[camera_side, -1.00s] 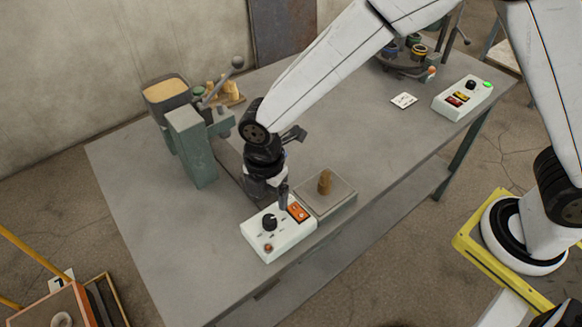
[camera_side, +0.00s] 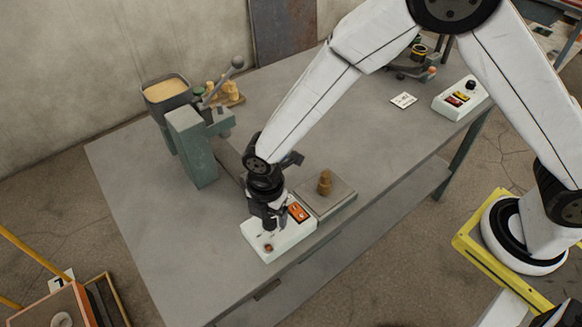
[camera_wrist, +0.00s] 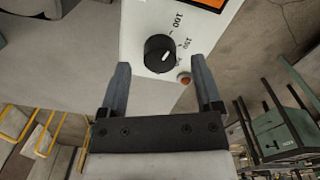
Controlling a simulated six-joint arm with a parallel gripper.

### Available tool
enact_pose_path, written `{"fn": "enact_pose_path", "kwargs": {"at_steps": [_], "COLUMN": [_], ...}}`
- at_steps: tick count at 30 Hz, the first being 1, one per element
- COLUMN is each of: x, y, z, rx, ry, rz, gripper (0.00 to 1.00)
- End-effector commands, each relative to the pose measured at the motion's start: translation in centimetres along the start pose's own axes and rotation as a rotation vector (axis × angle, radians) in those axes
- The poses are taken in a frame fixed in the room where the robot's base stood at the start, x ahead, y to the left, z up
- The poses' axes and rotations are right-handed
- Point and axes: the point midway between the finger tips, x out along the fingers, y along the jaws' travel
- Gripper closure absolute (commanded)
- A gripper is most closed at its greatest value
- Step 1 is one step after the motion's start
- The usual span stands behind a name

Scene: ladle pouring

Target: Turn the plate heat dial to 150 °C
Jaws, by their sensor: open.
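The white control box (camera_side: 285,243) stands at the table's front edge. Its black round dial (camera_wrist: 157,50) shows in the wrist view with a short white pointer mark. Printed numbers run along the dial's right side; 100 and 150 are readable and another below is partly hidden. In the side view my gripper (camera_side: 270,228) is over the box, pointing down, and hides the dial. In the wrist view my gripper (camera_wrist: 160,66) is open, its fingers on either side of the dial. I cannot tell whether they touch it.
A green press (camera_side: 192,150) stands to the left. Another control box (camera_side: 460,97) is at the far right.

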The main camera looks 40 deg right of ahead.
Motion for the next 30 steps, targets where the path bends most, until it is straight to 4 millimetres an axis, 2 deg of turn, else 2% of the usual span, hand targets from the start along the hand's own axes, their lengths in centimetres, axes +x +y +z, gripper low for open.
{"fn": "enact_pose_path", "kwargs": {"at_steps": [6, 15, 16, 21, 24, 30], "x": [1.22, 1.38, 1.38, 1.37, 1.36, 1.35], "y": [0.01, 0.01, 0.01, 0.00, 0.00, 0.00], "z": [0.00, 0.00, 0.00, 0.00, 0.00, 0.00], "rx": [0.000, 0.000, 0.000, 0.000, 0.000, 0.006], "ry": [0.000, 0.000, 0.000, 0.000, 0.000, 0.000], "rz": [0.000, 0.001, 0.000, 0.000, 0.000, 0.000], "gripper": [0.17, 0.17, 0.20, 0.74, 1.00, 1.00]}}
